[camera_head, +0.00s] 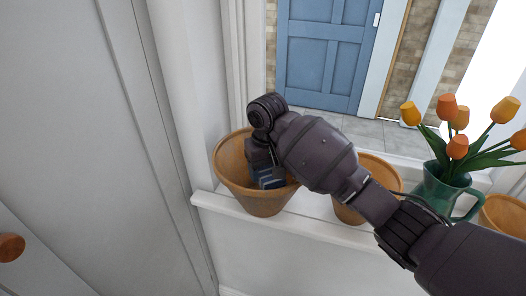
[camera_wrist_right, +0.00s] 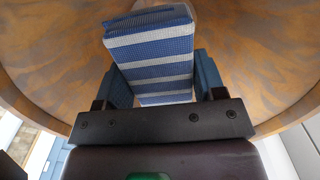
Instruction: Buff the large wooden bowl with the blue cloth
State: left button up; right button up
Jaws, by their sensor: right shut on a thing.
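The large wooden bowl (camera_head: 258,203) stands at the left end of the white sill, and its brown inside fills the wrist view (camera_wrist_right: 260,50). My right gripper (camera_head: 266,176) reaches down inside the bowl. It is shut on the blue cloth (camera_wrist_right: 150,52), a folded pad with blue and white stripes, held between its two fingers. The cloth also shows inside the bowl in the head view (camera_head: 269,181), partly hidden by my wrist. I cannot tell for sure whether the cloth touches the bowl's inner wall. My left gripper is not in view.
A second wooden bowl (camera_head: 384,172) stands right of the large one, partly behind my arm. A green jug (camera_head: 441,190) with orange tulips (camera_head: 446,106) and another wooden bowl (camera_head: 506,216) stand farther right. A white wall edge (camera_head: 182,90) is close on the left.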

aim_at(267, 168)
notch_tip(267, 168, up, 17)
jog(key=shift+r, duration=0.15)
dwell(1.1)
dwell(0.5)
